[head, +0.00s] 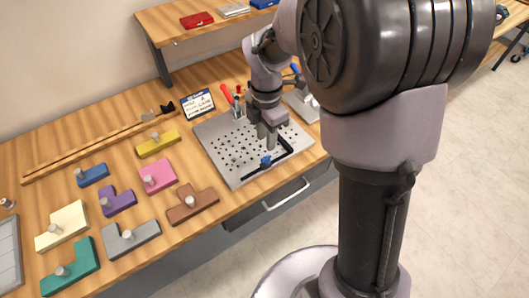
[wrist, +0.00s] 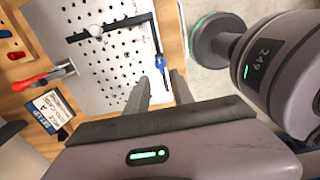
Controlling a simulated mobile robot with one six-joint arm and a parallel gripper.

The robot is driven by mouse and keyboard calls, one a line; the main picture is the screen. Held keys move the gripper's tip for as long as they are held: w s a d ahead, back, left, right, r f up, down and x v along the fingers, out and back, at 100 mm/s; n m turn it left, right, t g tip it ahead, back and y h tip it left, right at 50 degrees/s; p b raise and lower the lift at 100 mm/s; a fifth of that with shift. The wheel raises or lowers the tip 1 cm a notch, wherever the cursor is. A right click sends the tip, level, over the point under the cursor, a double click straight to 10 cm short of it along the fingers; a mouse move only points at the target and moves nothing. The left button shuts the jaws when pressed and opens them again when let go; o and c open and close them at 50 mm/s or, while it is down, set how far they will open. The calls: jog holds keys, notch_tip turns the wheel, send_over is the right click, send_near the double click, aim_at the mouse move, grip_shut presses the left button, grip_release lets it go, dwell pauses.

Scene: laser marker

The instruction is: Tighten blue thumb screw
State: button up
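The blue thumb screw (head: 266,161) stands on one arm of a black L-shaped bar (head: 287,146) at the front of a perforated metal plate (head: 222,150). In the wrist view the blue screw (wrist: 161,62) shows just beyond and between my fingertips. My gripper (head: 268,142) points down at the plate, very near the screw. In the wrist view my gripper (wrist: 158,77) has its two fingers apart with nothing between them. I cannot tell the exact height of the fingertips above the screw.
A red-handled clamp (wrist: 30,82) and a small label card (head: 198,104) are at the plate's back left. A pale knob (wrist: 95,30) sits on the bar. Several coloured blocks with knobs, including a brown one (head: 192,204), lie left of the plate. A drawer handle (head: 287,195) juts out in front.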

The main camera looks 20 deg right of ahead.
aim_at(266, 157)
notch_tip(266, 157, down, 7)
jog(key=shift+f+b, duration=0.15)
jog(key=shift+b, duration=1.05)
jog(key=shift+c, duration=0.4)
grip_shut()
